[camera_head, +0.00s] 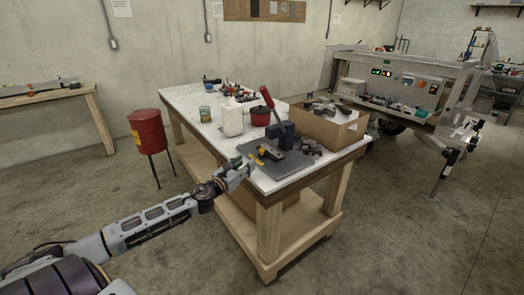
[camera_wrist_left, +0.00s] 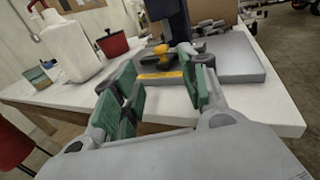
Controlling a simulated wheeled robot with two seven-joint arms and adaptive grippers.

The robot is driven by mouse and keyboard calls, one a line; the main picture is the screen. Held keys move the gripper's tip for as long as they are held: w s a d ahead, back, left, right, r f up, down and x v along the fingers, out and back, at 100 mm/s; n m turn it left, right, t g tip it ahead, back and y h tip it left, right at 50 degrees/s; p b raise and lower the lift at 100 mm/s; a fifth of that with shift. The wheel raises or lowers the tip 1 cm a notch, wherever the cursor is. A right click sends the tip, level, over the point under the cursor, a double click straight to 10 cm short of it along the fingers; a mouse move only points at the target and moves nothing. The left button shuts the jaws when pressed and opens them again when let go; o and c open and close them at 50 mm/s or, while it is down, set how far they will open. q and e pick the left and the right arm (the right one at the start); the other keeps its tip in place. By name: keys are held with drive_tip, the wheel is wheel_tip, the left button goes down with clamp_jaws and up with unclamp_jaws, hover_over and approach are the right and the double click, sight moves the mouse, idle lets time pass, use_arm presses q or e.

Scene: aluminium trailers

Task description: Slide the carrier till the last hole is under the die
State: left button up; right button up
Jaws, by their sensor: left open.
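A small dark and yellow part, perhaps the carrier (camera_head: 270,153), lies low at the press front. In the left wrist view, this part (camera_wrist_left: 160,60) lies beyond the fingers, below the press column (camera_wrist_left: 178,18). Its holes and the die cannot be made out. My right gripper is out of view.
The white-topped table (camera_head: 187,97) also holds a cardboard box (camera_head: 325,128) of metal parts, a white jug (camera_head: 232,118) and a red pot (camera_head: 261,116). A red bin (camera_head: 148,131) stands left of the table. Loose dark parts lie right of the press.

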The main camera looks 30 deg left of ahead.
sight(261, 151)
use_arm(q)
drive_tip(key=shift+w, duration=0.15)
drive_tip(key=shift+w, duration=6.6)
drive_tip(key=shift+c, duration=0.3)
clamp_jaws()
